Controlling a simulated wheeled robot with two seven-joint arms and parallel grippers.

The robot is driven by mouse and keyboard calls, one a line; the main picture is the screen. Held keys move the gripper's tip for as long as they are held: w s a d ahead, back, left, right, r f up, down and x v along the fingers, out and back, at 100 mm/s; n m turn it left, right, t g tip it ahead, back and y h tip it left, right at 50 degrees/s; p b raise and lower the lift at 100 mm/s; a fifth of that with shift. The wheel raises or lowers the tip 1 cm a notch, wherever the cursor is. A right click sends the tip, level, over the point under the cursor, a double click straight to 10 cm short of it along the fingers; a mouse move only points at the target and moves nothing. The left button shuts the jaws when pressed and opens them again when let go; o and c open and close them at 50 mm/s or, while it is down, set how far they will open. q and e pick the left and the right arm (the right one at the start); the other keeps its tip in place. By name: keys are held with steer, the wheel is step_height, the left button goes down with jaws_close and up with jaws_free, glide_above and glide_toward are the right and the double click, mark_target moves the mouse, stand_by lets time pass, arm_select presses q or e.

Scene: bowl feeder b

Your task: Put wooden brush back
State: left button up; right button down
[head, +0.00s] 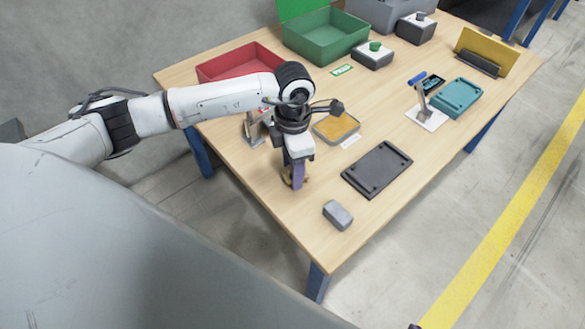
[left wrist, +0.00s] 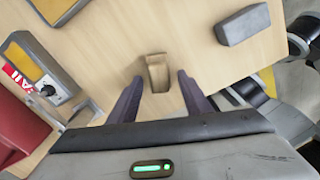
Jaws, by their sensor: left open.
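The wooden brush (left wrist: 157,72) is a small brown block standing on the table between my left fingers in the left wrist view. In the head view only a little of its brown side (head: 288,180) shows, mostly hidden by the gripper. My left gripper (head: 297,182) points down over the near left part of the table. Its two purple fingers (left wrist: 159,76) are open, one on each side of the brush, with a visible gap to each. My right gripper is in neither view.
A grey block (head: 338,215) lies near the front corner. A dark tray (head: 377,169) and a yellow-padded tray (head: 336,127) lie to the right of the gripper. Red (head: 240,62) and green (head: 325,36) bins stand behind. A lever fixture (head: 426,117) is further right.

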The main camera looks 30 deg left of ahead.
arm_select(q)
step_height(320, 180, up, 11)
steer(key=shift+p, duration=0.45)
steer(key=shift+d, duration=0.1)
stand_by(1.0)
